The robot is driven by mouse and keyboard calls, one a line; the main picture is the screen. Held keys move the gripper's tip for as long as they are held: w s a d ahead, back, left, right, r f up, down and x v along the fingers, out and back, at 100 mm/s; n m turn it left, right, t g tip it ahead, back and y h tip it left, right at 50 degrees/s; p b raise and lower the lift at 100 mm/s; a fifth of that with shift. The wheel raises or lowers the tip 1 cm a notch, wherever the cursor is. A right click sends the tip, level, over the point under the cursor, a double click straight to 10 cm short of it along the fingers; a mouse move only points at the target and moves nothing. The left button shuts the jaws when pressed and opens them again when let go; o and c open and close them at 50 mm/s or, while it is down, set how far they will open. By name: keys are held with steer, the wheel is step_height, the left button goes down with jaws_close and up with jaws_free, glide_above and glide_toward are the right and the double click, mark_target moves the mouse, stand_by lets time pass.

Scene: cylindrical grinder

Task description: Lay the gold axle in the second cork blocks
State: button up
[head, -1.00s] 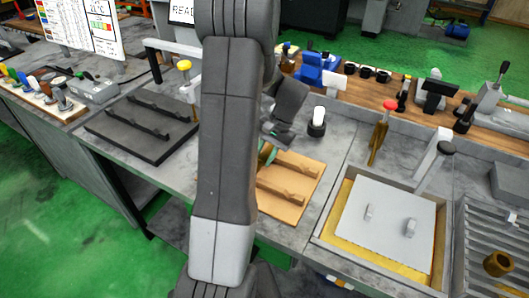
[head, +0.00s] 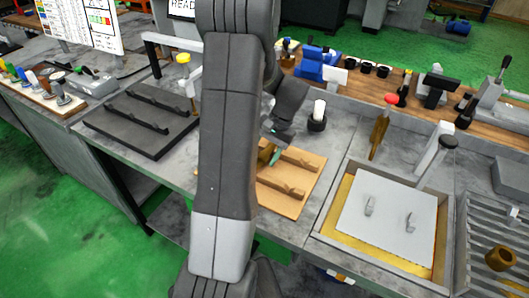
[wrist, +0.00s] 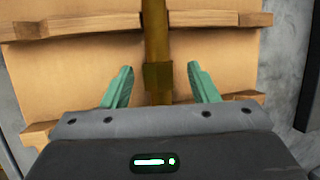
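The gold axle (wrist: 156,35) runs up the middle of the wrist view, crossing the rails of a cork block stand (wrist: 95,75). It looks to lie in the rails, though the contact is not clear. A thicker collar on it sits between my fingers. My gripper (wrist: 160,68) has its green fingers apart on either side of the axle, with a visible gap on each side. In the head view my gripper (head: 271,152) is low over the cork stand (head: 290,205). My arm hides the stand's left part and most of the axle.
A black stand (head: 140,125) with two rails lies to the left. On the right are a tray with a grey lid (head: 385,220), a red-topped gold piece (head: 381,130) and a slatted grey surface (head: 480,235). A white-topped black knob (head: 317,118) stands behind the cork stand.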

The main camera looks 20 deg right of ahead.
steer(key=b+v, duration=0.1)
steer(key=v, duration=1.2)
steer(key=shift+d+r, duration=0.15)
steer(key=shift+r, duration=0.2)
steer(key=p+x, duration=0.1)
steer(key=x, duration=1.3)
steer(key=shift+w+r+p, duration=0.15)
steer(key=shift+r+p, duration=0.45)
steer(key=shift+r, duration=0.2)
steer(key=shift+r+p, duration=0.35)
steer(key=shift+r, duration=0.35)
